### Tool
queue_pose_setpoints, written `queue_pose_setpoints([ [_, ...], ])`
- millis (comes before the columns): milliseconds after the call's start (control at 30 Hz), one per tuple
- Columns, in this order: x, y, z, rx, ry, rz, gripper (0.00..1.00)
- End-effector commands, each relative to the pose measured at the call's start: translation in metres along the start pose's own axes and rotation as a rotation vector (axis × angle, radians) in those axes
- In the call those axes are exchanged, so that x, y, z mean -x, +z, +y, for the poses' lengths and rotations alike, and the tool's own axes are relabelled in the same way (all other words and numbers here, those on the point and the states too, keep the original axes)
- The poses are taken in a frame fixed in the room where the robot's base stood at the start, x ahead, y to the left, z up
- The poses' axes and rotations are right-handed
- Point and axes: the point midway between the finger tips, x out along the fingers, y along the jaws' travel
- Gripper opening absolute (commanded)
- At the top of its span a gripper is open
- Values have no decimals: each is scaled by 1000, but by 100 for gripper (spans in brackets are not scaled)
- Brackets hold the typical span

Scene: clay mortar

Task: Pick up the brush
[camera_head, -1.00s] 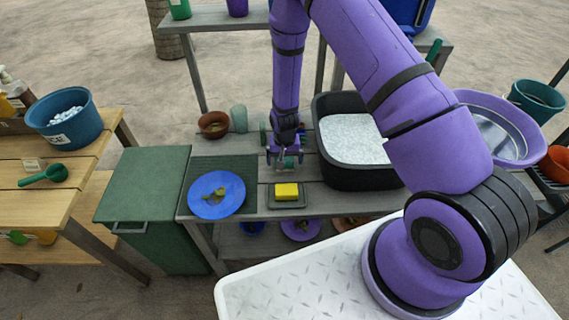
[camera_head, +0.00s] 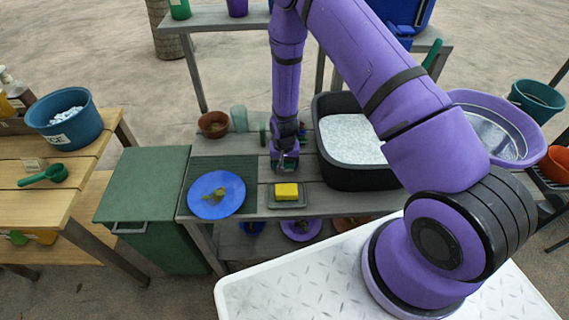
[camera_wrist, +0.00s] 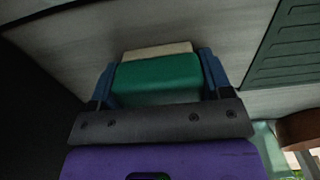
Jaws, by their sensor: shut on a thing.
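The brush (camera_wrist: 158,76) shows in the wrist view as a green block with a cream strip along its far edge. My gripper (camera_wrist: 158,66) has a blue finger at each side of the green block and is shut on it. In the head view my gripper (camera_head: 284,163) points down at the grey bench, between the black tub and the ribbed mat. The brush is mostly hidden there by the fingers. I cannot tell whether it touches the bench top.
The black tub (camera_head: 323,150) with white grains stands close on the right. A yellow sponge on a tray (camera_head: 289,203) and a blue plate (camera_head: 217,208) lie nearer. A brown bowl (camera_head: 213,130) and a translucent green cup (camera_head: 240,118) stand behind to the left.

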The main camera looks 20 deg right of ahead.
Motion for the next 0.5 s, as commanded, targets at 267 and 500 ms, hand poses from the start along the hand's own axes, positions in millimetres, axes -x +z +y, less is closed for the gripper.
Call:
queue_pose_setpoints([
  [267,17,-1,0,0,-1,2,48],
  [500,57,-1,0,0,-1,3,48],
])
